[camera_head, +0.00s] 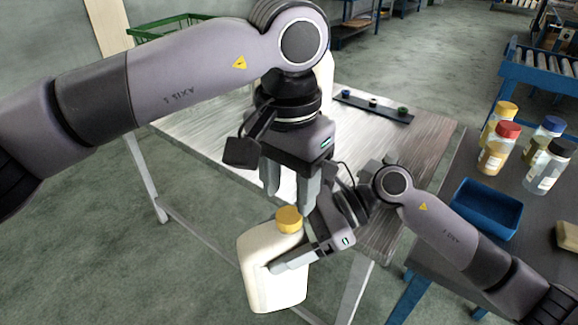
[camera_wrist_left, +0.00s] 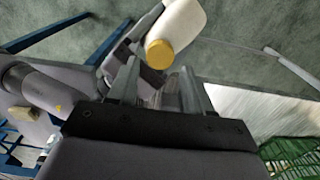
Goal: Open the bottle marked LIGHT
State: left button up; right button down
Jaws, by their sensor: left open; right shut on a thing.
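A cream bottle (camera_head: 262,262) with a yellow cap (camera_head: 289,219) is held off the table, in front of its near edge. No LIGHT marking is readable on it. My right gripper (camera_head: 285,264) is shut on the bottle's body. My left gripper (camera_head: 289,192) is open just above the cap, its fingers pointing down. In the left wrist view the cap (camera_wrist_left: 160,53) shows beyond the gap between the open fingers, and the bottle body (camera_wrist_left: 177,27) lies behind it. The fingers look apart from the cap.
A metal table (camera_head: 405,150) carries a dark strip (camera_head: 373,108) with several small caps; another pale bottle (camera_head: 326,70) is partly hidden by my left arm. On the right, a dark bench holds several capped jars (camera_head: 497,150) and a blue bin (camera_head: 487,208). A green crate (camera_head: 175,33) stands behind.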

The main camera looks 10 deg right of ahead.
aim_at(289, 215)
pick_arm(q)
jog(key=shift+f, duration=2.15)
grip_shut()
jog(key=shift+n, duration=1.7)
jog(key=shift+o, duration=1.1)
grip_release()
jog(key=shift+r, duration=0.1)
